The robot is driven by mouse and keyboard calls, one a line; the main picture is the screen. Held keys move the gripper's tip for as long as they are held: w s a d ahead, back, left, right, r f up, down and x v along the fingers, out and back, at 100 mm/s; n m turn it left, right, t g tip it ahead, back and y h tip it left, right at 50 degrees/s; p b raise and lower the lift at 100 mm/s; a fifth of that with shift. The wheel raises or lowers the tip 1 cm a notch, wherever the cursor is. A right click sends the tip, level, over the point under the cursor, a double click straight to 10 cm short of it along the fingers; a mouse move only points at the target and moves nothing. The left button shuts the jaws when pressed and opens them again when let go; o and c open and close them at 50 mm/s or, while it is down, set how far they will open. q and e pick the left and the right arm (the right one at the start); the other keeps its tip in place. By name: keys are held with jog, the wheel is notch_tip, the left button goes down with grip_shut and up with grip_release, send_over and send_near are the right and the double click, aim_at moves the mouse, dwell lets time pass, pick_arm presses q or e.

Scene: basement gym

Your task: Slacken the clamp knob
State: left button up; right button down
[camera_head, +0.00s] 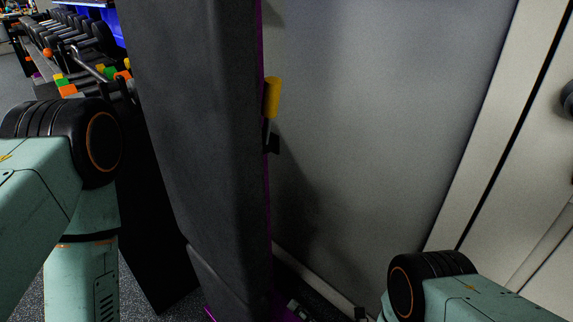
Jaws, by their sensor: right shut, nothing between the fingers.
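A yellow cylindrical grip (271,97) on a dark stem stands out at the right edge of a tall, dark padded board. It is the only knob-like part I see there, and I cannot tell whether it is the clamp knob. A small black bracket (273,144) sits just below it. My right arm comes in at the lower right. Only a small part of my right gripper (298,309) shows at the bottom edge, shut and empty, well below the yellow grip and apart from it. My left arm is at the left; its gripper is out of view.
The padded board (200,130) with a purple frame edge fills the middle. A pale wall (370,110) is close behind it at the right, beside a white door (535,150). A dumbbell rack (85,40) stands at the back left.

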jog(key=b+x, duration=0.2)
jog(key=x, duration=0.4)
jog(key=shift+w+a+b, duration=0.3)
jog(key=shift+b, duration=0.05)
jog(key=shift+s+a+f, duration=0.15)
jog(key=shift+s+f, duration=0.05)
jog(key=shift+f, duration=0.05)
dwell(0.6)
jog(key=shift+f, duration=0.2)
dwell(0.3)
jog(key=p+v, duration=0.2)
jog(key=v, duration=0.4)
jog(key=shift+w+d+r, duration=0.35)
dwell(0.3)
